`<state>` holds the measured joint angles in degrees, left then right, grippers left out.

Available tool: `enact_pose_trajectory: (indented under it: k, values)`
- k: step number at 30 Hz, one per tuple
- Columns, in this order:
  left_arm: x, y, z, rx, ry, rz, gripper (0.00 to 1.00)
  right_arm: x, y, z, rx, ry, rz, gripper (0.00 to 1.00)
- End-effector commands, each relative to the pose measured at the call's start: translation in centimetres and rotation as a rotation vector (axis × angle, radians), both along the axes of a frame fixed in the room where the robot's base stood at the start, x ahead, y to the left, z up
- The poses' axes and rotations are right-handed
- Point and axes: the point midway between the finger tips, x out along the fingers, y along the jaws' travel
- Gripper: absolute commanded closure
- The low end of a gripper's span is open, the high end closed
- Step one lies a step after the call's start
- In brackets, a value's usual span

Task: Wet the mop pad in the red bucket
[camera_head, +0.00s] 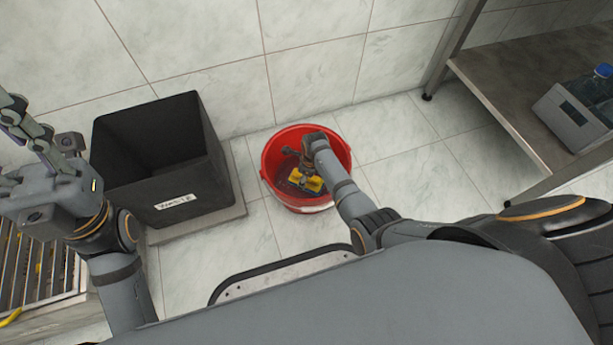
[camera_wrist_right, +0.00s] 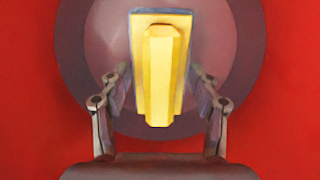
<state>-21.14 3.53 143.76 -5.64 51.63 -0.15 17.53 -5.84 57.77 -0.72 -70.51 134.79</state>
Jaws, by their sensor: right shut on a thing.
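The red bucket (camera_head: 285,143) stands on the tiled floor against the wall in the head view. Its red inside fills the wrist view, with a round, duller area at the bottom; I cannot tell the water level. My right gripper (camera_wrist_right: 162,92) is shut on the mop pad's yellow grip (camera_wrist_right: 160,75), one finger on each side. The mop pad (camera_head: 308,181) is down inside the bucket, with a grey-blue edge showing around the yellow. I cannot tell whether it touches water. My left gripper (camera_head: 42,135) is open and empty at the far left, away from the bucket.
A black bin labelled WASTE (camera_head: 180,202) stands on a grey base left of the bucket. A metal shelf table (camera_head: 530,85) with a grey box (camera_head: 575,118) is at the right. A slatted rack (camera_head: 40,270) is at lower left. Floor right of the bucket is clear.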

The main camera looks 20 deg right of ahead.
Motion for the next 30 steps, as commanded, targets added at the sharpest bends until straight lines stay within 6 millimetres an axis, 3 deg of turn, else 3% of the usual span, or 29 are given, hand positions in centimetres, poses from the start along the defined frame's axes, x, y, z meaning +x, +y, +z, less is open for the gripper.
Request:
enact_pose_trajectory:
  k: [1, 13, 26, 28, 30]
  values:
    - [-0.1, 0.1, 1.2, -0.004, -0.008, -0.001, 0.6, 0.1, 0.0, 1.0, 0.0, -0.001, 0.0, 0.63]
    - [-0.3, 0.5, 4.9, -0.026, -0.018, -0.015, 0.6, 0.1, 0.0, 4.1, 0.0, -0.001, 0.0, 0.63]
    - [-0.4, 0.6, 5.4, -0.031, -0.019, -0.018, 0.6, 0.1, 0.0, 4.5, 0.0, -0.001, 0.0, 0.63]
    - [0.4, 0.7, 5.7, -0.035, 0.018, -0.016, 0.6, 0.1, 0.0, 5.1, 0.0, -0.003, 0.0, 0.63]
    - [2.6, 0.9, 6.1, -0.044, 0.128, -0.012, 0.6, 0.1, 0.0, 6.7, 0.0, -0.003, 0.0, 0.63]
